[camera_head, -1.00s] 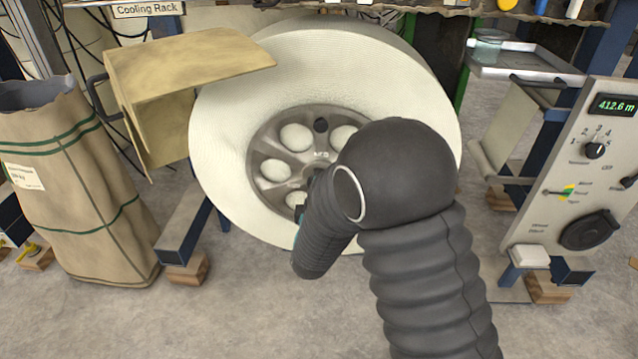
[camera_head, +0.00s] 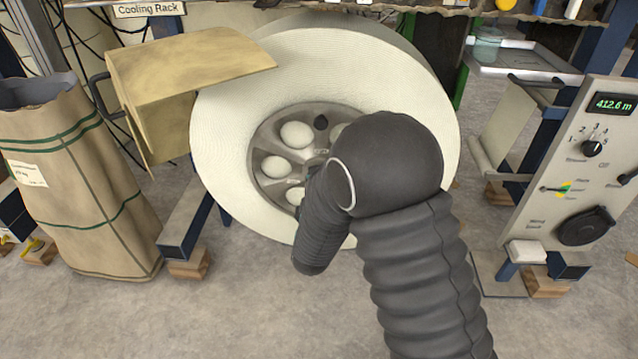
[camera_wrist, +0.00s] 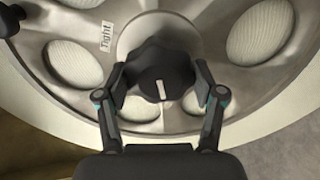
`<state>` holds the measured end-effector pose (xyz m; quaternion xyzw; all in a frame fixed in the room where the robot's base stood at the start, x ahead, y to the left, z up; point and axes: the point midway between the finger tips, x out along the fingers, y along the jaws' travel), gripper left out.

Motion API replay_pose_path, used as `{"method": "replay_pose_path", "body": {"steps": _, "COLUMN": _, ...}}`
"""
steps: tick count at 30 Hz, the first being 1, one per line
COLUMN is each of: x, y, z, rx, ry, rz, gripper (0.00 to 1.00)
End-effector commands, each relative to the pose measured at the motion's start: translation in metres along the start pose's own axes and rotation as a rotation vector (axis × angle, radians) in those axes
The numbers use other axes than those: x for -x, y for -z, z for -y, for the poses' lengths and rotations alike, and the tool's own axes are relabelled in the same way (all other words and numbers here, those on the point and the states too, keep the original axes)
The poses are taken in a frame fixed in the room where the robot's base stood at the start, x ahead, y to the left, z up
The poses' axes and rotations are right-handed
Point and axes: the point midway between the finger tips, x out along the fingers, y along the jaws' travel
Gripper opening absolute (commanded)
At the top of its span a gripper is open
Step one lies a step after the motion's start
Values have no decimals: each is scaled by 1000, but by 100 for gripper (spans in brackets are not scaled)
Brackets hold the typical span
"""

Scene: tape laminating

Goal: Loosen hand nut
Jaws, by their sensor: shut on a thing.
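The hand nut (camera_wrist: 160,70) is a dark lobed knob with a white mark at the centre of the grey metal hub (camera_wrist: 215,30). My gripper (camera_wrist: 162,88) is shut on it in the wrist view, one finger on each side. A "Tight" label (camera_wrist: 106,38) is on the hub to the upper left of the nut. In the head view the hub (camera_head: 268,150) sits in the middle of a large white roll (camera_head: 225,115). My dark sleeved arm hides the nut and my fingers there.
A tan curved cover (camera_head: 185,65) stands at the left of the roll, beside a paper sack (camera_head: 75,190). A control panel (camera_head: 570,170) reading 412.6 m stands at the right. The floor in front is clear.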

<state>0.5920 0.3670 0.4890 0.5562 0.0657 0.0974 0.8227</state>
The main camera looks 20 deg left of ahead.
Motion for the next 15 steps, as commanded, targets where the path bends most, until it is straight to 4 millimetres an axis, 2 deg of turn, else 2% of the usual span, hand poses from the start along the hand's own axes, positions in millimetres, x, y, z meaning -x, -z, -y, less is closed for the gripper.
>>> {"method": "replay_pose_path", "body": {"steps": 4, "x": 1, "y": 2, "z": 0, "rx": 2, "ry": 0, "rz": -5, "gripper": 33}}
{"method": "replay_pose_path", "body": {"steps": 5, "x": 1, "y": 2, "z": 0, "rx": 2, "ry": 0, "rz": -5, "gripper": 73}}
{"method": "replay_pose_path", "body": {"steps": 7, "x": 1, "y": 2, "z": 0, "rx": 2, "ry": -1, "rz": -5, "gripper": 90}}
{"method": "replay_pose_path", "body": {"steps": 8, "x": 0, "y": 2, "z": 0, "rx": 1, "ry": 0, "rz": -4, "gripper": 93}}
{"method": "replay_pose_path", "body": {"steps": 15, "x": 0, "y": -1, "z": 1, "rx": 0, "ry": 1, "rz": 0, "gripper": 93}}
